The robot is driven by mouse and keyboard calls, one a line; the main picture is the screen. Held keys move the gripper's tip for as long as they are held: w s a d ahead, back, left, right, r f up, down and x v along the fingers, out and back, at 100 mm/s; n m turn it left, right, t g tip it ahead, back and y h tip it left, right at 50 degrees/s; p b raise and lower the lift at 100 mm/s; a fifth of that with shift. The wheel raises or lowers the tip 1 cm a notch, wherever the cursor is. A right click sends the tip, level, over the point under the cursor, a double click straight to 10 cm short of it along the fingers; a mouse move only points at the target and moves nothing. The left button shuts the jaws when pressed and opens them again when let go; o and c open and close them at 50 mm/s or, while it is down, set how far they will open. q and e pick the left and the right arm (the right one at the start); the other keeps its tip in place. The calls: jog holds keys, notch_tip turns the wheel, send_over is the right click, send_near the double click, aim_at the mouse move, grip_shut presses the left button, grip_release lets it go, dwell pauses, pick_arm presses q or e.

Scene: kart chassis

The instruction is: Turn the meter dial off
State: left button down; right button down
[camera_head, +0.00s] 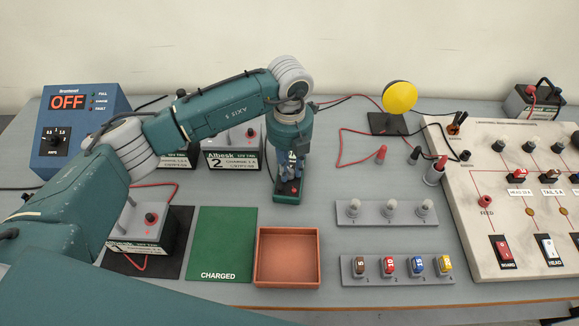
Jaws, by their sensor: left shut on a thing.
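The meter (289,197), a small teal box with a dark face and a red spot, lies on the bench just under my left gripper (289,174). My left arm comes in from the left and bends down over it. The left gripper points straight down and is shut on the meter dial. The fingers hide the dial and the upper face of the meter, so the dial's setting cannot be read. My right gripper is not in view.
A blue charger (77,120) reads OFF at left. Batteries (235,152), a green CHARGED mat (226,240) and an orange tray (287,258) surround the meter. Red (381,155) and black (414,155) probes, a yellow lamp (400,97) and a switch panel (500,213) lie right.

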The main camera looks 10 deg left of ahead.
aim_at(289, 169)
pick_arm(q)
jog(key=c, duration=1.5)
grip_release()
jog(key=shift+r, duration=0.1)
notch_tip(289, 169, up, 12)
jog(key=shift+f, duration=0.1)
